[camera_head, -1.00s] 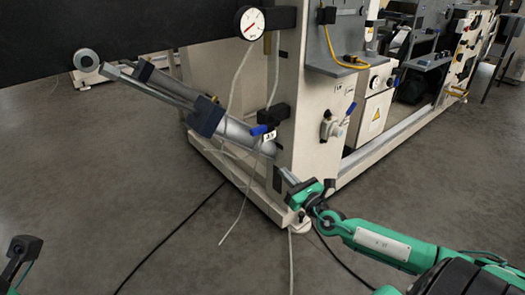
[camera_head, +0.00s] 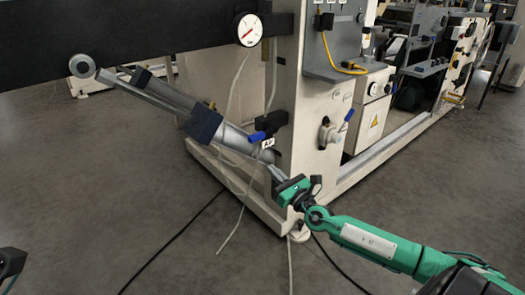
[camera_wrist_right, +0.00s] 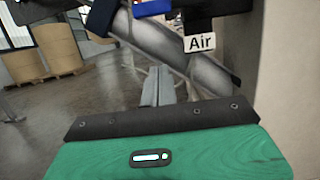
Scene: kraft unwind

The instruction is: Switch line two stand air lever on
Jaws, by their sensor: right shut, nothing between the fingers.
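A blue lever handle (camera_head: 257,136) points left from a black valve body (camera_head: 274,119) on the machine stand's near corner. A white "Air" tag (camera_head: 267,143) hangs just under it; in the wrist view the tag (camera_wrist_right: 200,43) is readable and part of the blue handle (camera_wrist_right: 148,8) shows at the top edge. My right gripper (camera_head: 275,172) is shut and empty, below the tag and apart from the lever; its fingers (camera_wrist_right: 158,85) point toward the grey cylinder. Only a dark part of my left gripper (camera_head: 10,262) shows at the left edge.
A slanted grey cylinder (camera_head: 236,138) runs behind the valve. Another blue-handled valve (camera_head: 347,114) sits on the stand's right face. Thin hoses (camera_head: 233,90) hang near the lever. The floor at left is open.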

